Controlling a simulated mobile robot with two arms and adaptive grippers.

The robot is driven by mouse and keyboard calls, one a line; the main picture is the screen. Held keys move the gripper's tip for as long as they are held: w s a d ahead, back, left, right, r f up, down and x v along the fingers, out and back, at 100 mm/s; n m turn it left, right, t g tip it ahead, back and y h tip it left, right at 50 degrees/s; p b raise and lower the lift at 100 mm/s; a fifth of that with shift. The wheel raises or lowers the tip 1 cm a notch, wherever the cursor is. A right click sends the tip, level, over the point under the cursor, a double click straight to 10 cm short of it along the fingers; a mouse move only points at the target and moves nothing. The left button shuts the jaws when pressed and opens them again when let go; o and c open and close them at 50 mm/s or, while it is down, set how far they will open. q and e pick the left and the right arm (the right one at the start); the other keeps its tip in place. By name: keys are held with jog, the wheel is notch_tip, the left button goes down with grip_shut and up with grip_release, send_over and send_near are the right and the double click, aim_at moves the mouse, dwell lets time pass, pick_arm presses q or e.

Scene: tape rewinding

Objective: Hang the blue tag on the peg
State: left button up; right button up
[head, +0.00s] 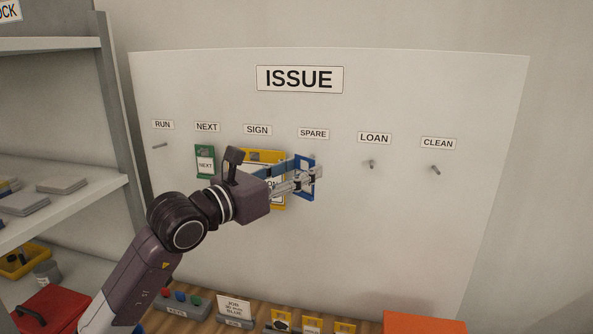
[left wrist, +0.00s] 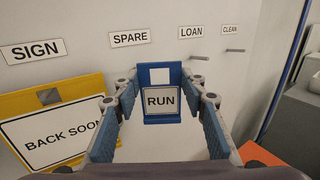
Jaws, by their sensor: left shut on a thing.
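My left gripper (head: 311,177) is shut on the blue tag (head: 304,178), in front of the board below the SPARE label (head: 313,133). In the left wrist view the blue tag (left wrist: 160,118) is upright between the fingertips. It has a square hole near its top and a white RUN label. The SPARE peg is hidden, and I cannot tell whether the tag touches it. The bare RUN peg (head: 160,146) sticks out at the board's left. The LOAN peg (head: 372,164) and CLEAN peg (head: 436,170) are bare. My right gripper is not in view.
A green NEXT tag (head: 205,161) hangs left of a yellow BACK SOON sign (left wrist: 20,102), which my left arm partly covers in the head view. Grey shelves (head: 60,195) stand at the left. A bench below holds a JOB card (head: 234,307) and an orange object (head: 425,323).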

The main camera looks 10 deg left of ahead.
aim_at(296, 166)
pick_arm(q)
jog(key=shift+w+f+p, duration=0.15)
jog(key=shift+w+p, duration=0.4)
jog(key=shift+w, duration=1.8)
jog(key=shift+w+f, duration=0.1)
jog(key=shift+w, duration=0.35)
jog(key=shift+w+f+b, duration=0.3)
jog(key=shift+w+b, duration=0.05)
jog(key=shift+b, duration=0.1)
jog(key=shift+f, duration=0.1)
jog(key=shift+c, duration=0.2)
jog(key=shift+f, duration=0.1)
jog(key=o, duration=0.8)
jog(key=shift+w, duration=0.1)
jog(key=shift+c, duration=0.2)
jog(key=shift+o, duration=0.9)
jog(key=shift+w+f, duration=0.1)
jog(key=shift+w, duration=0.1)
jog(key=shift+s, duration=0.15)
